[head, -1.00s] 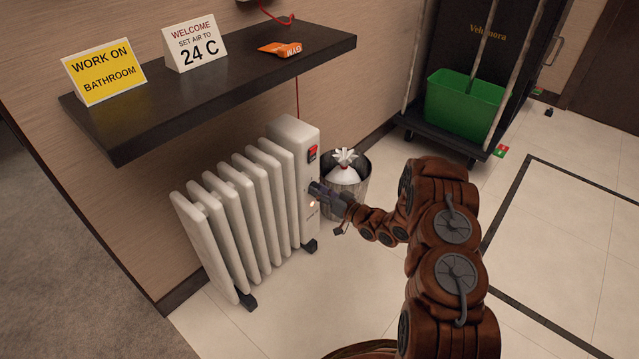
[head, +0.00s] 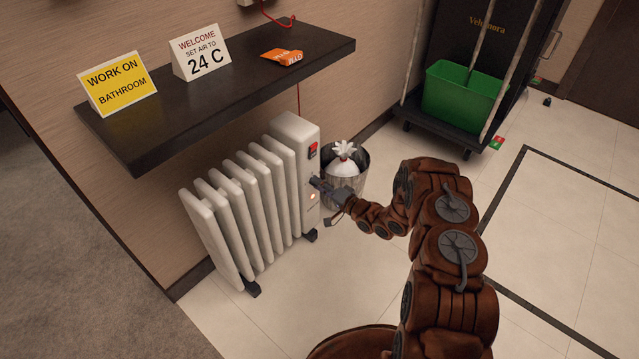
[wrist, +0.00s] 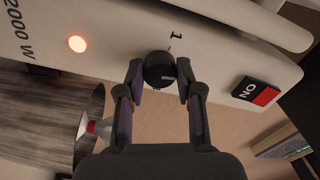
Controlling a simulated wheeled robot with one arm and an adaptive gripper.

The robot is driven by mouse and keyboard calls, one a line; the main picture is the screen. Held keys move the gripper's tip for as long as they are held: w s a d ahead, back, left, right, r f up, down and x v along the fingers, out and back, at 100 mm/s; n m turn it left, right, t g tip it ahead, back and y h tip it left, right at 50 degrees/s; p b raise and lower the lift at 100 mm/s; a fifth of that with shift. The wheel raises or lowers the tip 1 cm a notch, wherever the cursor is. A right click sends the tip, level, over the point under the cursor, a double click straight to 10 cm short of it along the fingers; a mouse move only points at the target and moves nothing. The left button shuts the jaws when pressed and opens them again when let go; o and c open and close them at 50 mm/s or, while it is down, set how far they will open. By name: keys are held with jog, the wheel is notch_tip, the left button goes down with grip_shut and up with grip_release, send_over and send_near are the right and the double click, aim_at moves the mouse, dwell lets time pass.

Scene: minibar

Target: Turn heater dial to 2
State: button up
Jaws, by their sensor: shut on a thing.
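The white oil heater (head: 240,200) stands on the tiled floor below the shelf. Its black round dial (wrist: 159,68) is on the end panel, seen close up in the wrist view. A "1" and a short tick mark show beside the dial; no "2" is visible, and the dial's pointer is hard to make out. My gripper (wrist: 160,76) is shut on the dial, one finger on each side. In the head view my gripper (head: 322,186) is at the panel and hides the dial.
A lit orange lamp (wrist: 77,44) and a red "ON" switch (wrist: 256,93) flank the dial. A metal bin (head: 343,190) with a white bag stands close behind my gripper. The shelf (head: 220,90) overhangs the heater. Open floor lies at the right.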

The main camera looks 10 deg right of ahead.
jog(key=shift+m, duration=0.7)
jog(key=o, duration=1.1)
jog(key=shift+o, duration=0.2)
jog(key=v, duration=1.2)
